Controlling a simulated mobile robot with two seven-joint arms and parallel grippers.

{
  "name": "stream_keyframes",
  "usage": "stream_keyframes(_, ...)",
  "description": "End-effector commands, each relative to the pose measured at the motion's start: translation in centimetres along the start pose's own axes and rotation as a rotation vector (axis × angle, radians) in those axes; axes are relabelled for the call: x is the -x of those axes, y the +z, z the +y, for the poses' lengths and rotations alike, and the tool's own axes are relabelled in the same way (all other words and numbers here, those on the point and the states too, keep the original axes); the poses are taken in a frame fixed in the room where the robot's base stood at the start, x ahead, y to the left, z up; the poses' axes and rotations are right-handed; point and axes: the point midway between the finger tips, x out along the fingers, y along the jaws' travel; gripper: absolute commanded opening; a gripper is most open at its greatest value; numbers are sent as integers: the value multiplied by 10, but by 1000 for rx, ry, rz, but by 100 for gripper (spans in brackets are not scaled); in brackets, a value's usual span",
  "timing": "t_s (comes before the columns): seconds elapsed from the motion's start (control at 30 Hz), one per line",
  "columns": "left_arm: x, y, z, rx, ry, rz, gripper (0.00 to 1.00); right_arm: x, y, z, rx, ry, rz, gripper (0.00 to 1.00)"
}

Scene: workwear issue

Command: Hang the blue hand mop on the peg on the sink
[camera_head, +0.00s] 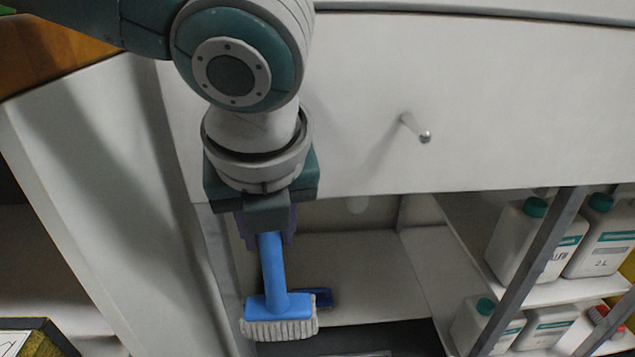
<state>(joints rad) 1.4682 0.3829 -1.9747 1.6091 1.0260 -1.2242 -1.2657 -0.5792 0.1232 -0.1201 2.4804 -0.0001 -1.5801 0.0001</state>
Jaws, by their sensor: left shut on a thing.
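The blue hand mop (274,277) has a blue handle and head with a pale fringe at its lower end. My left gripper (265,232) is shut on the upper end of its handle, and the mop hangs head down below the gripper. The metal peg (417,129) sticks out from the white front panel of the sink (520,100), to the right of my left gripper and higher in the picture. The peg is bare. My right gripper is not in view.
Below the panel is an open shelf space (375,275) with a dark blue object (322,297) partly behind the mop. White bottles with teal caps (530,245) stand on shelves at the right, behind a grey slanted post (535,265). The panel around the peg is clear.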

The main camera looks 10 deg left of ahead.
Motion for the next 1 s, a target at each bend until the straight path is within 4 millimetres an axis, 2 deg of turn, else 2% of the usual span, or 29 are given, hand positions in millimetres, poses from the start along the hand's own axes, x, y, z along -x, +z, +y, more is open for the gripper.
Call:
stream_keyframes(0.03,-1,1,1,2,1,-1,0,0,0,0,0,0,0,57)
stream_keyframes(0.07,0,1,1,2,1,-1,34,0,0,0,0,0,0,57)
stream_keyframes(0.37,0,1,1,2,2,-1,68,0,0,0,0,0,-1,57)
stream_keyframes(0.87,-1,1,1,3,3,-1,68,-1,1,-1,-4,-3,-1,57)
stream_keyframes(1.0,-3,3,0,2,0,-5,68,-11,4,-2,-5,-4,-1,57)
